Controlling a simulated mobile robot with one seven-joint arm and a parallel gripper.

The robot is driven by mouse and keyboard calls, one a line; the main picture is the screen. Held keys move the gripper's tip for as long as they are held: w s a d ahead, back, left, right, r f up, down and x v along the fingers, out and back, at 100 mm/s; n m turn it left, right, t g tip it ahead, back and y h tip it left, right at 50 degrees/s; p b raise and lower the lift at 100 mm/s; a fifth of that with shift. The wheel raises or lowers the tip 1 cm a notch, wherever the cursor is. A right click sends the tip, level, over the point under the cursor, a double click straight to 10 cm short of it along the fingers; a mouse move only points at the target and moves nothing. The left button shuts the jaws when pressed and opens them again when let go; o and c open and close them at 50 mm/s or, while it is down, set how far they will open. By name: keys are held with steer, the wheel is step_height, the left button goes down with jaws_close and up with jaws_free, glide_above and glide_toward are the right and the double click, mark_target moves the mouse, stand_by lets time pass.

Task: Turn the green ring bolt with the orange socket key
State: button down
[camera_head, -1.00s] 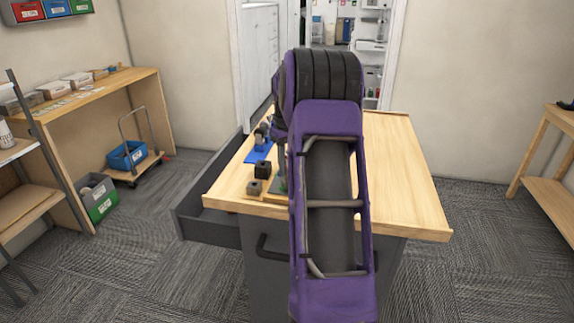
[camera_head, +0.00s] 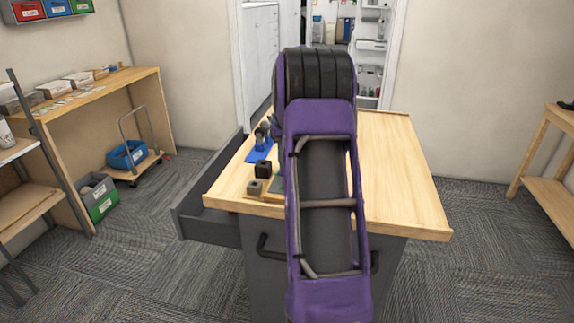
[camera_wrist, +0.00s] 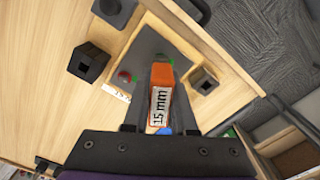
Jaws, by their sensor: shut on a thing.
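In the wrist view my gripper (camera_wrist: 160,108) is shut on the orange socket key (camera_wrist: 162,82). The key's label reads "15 mm", and its working end is hidden below the handle. Under it lies a dark grey plate (camera_wrist: 150,44) on a wooden board, with a red round piece (camera_wrist: 124,76) to the left of the key. A small green patch shows beside the fingers, but I cannot make out the green ring bolt clearly. In the head view my arm hides the gripper and the key.
A black square block (camera_wrist: 89,62) and a brownish block with a square hole (camera_wrist: 204,80) stand beside the plate. In the head view a blue mat (camera_head: 258,151) lies farther back. The right side of the wooden tabletop (camera_head: 395,175) is clear. An open drawer (camera_head: 205,226) juts out left.

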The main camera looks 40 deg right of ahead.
steer(key=shift+r, duration=2.2)
